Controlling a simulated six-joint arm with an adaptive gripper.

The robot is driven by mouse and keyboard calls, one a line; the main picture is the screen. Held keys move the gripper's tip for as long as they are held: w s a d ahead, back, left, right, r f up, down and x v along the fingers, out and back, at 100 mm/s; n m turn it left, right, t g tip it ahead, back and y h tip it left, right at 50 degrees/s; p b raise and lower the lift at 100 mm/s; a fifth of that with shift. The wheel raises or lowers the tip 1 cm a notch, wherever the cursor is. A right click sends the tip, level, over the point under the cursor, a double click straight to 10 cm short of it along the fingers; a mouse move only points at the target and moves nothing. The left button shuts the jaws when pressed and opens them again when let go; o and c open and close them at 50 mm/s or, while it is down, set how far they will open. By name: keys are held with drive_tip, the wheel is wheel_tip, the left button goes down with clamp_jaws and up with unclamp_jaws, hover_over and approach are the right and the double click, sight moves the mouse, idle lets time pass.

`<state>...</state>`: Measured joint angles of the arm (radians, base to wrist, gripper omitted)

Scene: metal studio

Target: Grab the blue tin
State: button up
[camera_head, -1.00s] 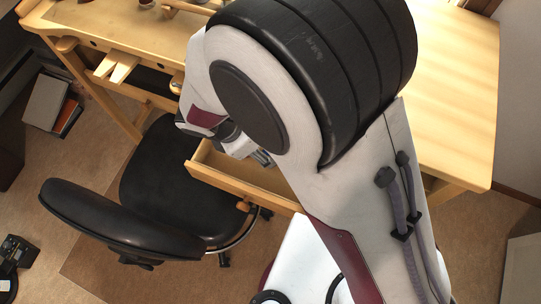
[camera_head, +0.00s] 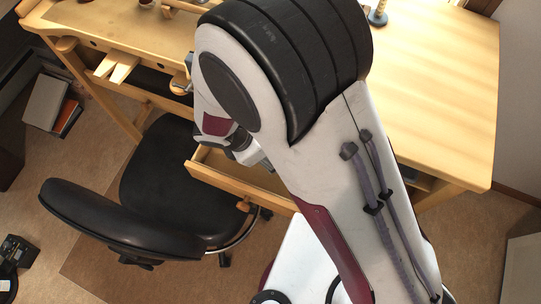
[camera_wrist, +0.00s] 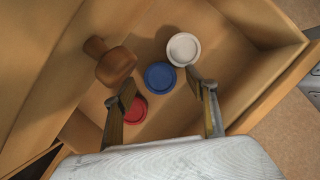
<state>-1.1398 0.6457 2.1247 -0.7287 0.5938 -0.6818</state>
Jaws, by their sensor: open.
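The blue tin (camera_wrist: 160,76) is a small round tin lying in an open wooden drawer (camera_wrist: 262,22), seen in the wrist view. My gripper (camera_wrist: 160,88) is open above the drawer. Its left finger shows beside the red tin and its right finger near the white tin, with the blue tin between and slightly beyond the fingertips. Nothing is held. In the head view the drawer (camera_head: 212,176) shows below my wrist, and my arm hides its contents.
A white tin (camera_wrist: 183,48) touches or nearly touches the blue tin at upper right. A red tin (camera_wrist: 133,109) lies at lower left, close to the left finger. A brown wooden knob-like object (camera_wrist: 112,66) lies left. A black chair (camera_head: 160,180) stands beside the drawer.

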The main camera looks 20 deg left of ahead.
drive_tip(key=shift+w+d+f, duration=0.1)
drive_tip(key=shift+f, duration=0.35)
drive_tip(key=c, duration=1.2)
